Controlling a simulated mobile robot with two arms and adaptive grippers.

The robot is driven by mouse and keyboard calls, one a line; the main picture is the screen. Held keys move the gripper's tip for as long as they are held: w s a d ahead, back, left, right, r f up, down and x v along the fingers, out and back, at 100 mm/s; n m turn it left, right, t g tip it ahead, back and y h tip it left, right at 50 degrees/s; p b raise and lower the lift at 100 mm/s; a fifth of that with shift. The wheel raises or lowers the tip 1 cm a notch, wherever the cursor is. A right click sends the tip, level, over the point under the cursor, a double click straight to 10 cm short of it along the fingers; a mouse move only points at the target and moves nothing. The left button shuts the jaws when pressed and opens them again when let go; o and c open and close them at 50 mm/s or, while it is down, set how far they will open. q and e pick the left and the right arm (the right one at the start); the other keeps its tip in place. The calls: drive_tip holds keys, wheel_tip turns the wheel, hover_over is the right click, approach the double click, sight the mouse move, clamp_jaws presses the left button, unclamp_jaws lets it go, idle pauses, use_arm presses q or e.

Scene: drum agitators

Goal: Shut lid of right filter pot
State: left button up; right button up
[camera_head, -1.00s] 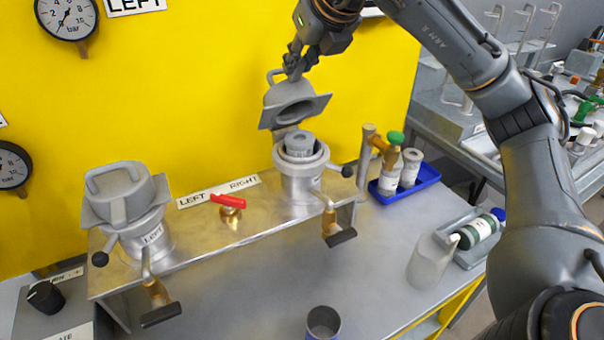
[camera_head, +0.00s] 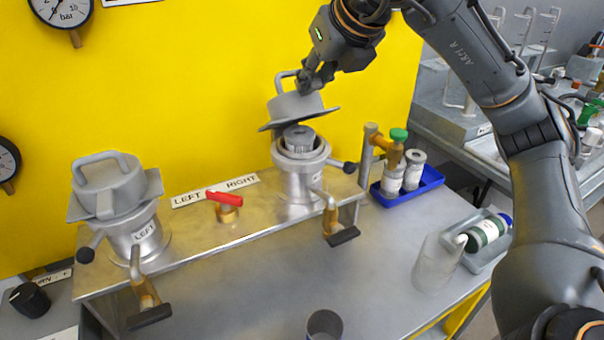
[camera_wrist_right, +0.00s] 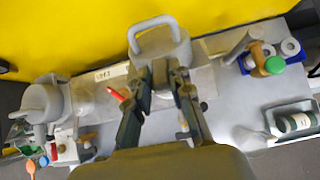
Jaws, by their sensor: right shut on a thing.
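The right filter pot (camera_head: 299,178) stands on the metal bench under the RIGHT label, with a grey cylindrical insert (camera_head: 299,138) showing in its mouth. Its grey lid (camera_head: 291,108) hangs tilted over the pot, partly open, with a gap at the front. My right gripper (camera_head: 308,82) is shut on the lid's loop handle, at the handle's right side. The wrist view shows the lid's handle (camera_wrist_right: 150,32) just beyond the fingers (camera_wrist_right: 166,78); the pot mouth is hidden there. My left gripper is in neither view.
The left filter pot (camera_head: 137,232) has its lid on. A red-handled valve (camera_head: 226,202) sits between the pots. Right of the right pot are a black-knobbed lever, a brass valve and a blue tray (camera_head: 425,182) with bottles. A yellow panel (camera_head: 200,90) stands behind.

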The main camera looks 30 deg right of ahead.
drive_tip(key=shift+s+f, duration=0.2)
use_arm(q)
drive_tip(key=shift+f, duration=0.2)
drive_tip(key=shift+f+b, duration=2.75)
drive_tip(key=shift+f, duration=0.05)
use_arm(e)
drive_tip(key=s+f+b, duration=0.1)
drive_tip(key=s+f, duration=0.2)
drive_tip(key=f, duration=0.4)
drive_tip(key=shift+s, duration=0.35)
drive_tip(key=o, duration=1.6)
drive_tip(key=shift+a, duration=0.1)
drive_tip(key=shift+c, duration=0.2)
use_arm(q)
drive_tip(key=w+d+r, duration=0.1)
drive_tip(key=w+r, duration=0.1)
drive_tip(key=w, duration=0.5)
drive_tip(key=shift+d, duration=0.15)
